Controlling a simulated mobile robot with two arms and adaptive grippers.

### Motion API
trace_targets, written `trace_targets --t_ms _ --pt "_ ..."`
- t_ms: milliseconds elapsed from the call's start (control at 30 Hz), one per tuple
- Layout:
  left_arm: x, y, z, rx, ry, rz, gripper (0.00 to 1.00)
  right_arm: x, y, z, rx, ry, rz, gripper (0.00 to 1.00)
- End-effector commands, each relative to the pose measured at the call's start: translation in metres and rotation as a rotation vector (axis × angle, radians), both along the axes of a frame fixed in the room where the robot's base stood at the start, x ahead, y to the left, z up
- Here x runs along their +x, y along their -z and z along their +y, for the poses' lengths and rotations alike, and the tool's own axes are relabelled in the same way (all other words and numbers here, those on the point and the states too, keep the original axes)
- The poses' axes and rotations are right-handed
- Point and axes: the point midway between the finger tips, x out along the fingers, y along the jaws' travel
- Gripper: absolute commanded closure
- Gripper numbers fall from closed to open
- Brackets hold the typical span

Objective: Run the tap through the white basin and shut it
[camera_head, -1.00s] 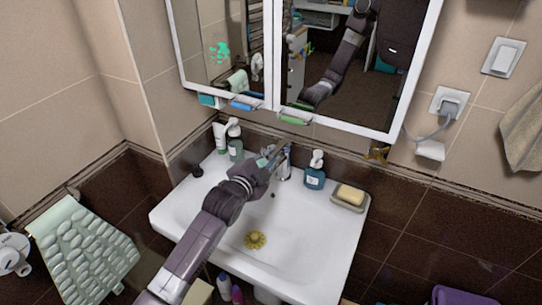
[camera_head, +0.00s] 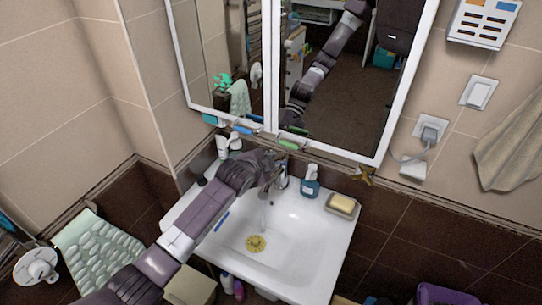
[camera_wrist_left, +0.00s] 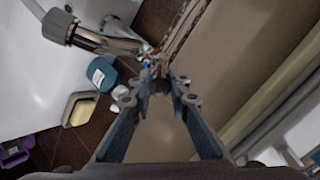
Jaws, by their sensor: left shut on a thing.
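The white basin (camera_head: 312,232) stands below the mirror, with a yellow drain piece (camera_head: 256,243) at its bottom. The chrome tap (camera_head: 281,178) is at its back edge, and a thin stream of water (camera_head: 264,216) falls from it. My left gripper (camera_head: 268,160) is at the top of the tap, partly hidden by my arm. In the left wrist view the gripper's fingers (camera_wrist_left: 157,78) close together at the tap's lever end, near a red and blue mark. The tap's spout (camera_wrist_left: 90,38) shows beyond them. My right gripper is not in view.
A blue soap bottle (camera_head: 310,182) and a soap dish (camera_head: 342,206) stand right of the tap. Toiletries (camera_head: 228,145) stand at the back left. The mirror (camera_head: 340,85) and its shelf are close above my gripper. A wall socket with plug (camera_head: 428,130) is at right.

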Motion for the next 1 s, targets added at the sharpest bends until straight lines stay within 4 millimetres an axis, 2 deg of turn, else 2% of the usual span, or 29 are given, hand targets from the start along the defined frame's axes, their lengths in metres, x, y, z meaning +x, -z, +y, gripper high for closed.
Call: trace_targets --t_ms 67,400,433,567,1000 --pt "0.0009 -0.0035 -0.0006 0.006 0.001 0.011 1.00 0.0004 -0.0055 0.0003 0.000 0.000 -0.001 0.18" --pt "0.0012 -0.0020 -0.0007 0.007 0.001 0.015 1.00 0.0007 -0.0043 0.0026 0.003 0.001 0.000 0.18" --pt "0.0011 -0.0021 -0.0007 0.007 0.001 0.015 0.80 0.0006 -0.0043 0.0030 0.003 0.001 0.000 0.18" --pt "0.0011 -0.0020 -0.0006 0.007 0.001 0.015 0.66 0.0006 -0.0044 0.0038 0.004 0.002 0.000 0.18" --pt "-0.0046 -0.0057 0.0020 0.007 0.001 0.015 0.66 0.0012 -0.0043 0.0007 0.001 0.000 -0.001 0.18"
